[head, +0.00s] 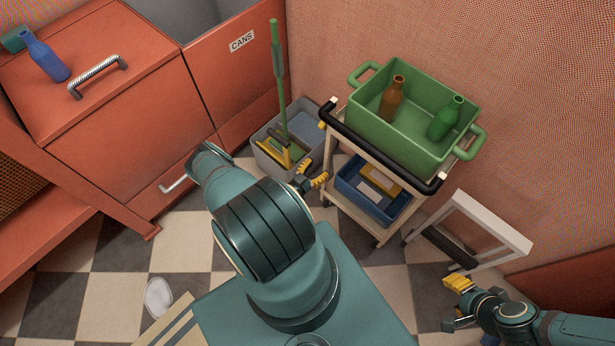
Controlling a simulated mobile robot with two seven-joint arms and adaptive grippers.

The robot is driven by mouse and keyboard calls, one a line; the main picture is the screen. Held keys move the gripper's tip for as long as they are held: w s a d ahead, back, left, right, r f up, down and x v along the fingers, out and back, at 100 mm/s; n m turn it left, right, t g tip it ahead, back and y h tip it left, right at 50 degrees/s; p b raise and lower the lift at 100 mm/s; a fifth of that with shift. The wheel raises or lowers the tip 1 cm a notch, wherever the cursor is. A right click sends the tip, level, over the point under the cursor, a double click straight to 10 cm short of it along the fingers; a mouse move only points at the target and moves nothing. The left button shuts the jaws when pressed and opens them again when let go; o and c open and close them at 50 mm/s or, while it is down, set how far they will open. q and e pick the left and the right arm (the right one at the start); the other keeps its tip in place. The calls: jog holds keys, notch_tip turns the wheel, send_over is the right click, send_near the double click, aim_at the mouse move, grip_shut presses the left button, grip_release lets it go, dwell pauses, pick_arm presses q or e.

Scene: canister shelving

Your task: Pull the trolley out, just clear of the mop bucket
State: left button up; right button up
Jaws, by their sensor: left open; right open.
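The trolley (383,152) stands against the pink wall, with a black push handle along its near side and pale posts. The mop bucket (262,150) is grey, with a green-handled mop (278,80) standing in it. It sits close at the trolley's left; whether they touch is hidden. My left gripper (313,178) is open and empty, low beside the trolley's near left post and in front of the bucket. My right gripper (453,305) is open and empty at lower right, apart from the trolley. The trolley's left lower side is partly hidden.
A green tub (358,128) with two bottles rides on top of the trolley; a blue bin (362,196) is on its lower shelf. A white step stool (490,222) stands close at right. Red cabinets (130,120) line the left. Checkered floor (185,245) is open in front.

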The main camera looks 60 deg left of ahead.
aim_at(325, 161)
pick_arm(q)
jog(key=shift+b+x, duration=0.3)
jog(key=shift+x, duration=2.55)
grip_shut()
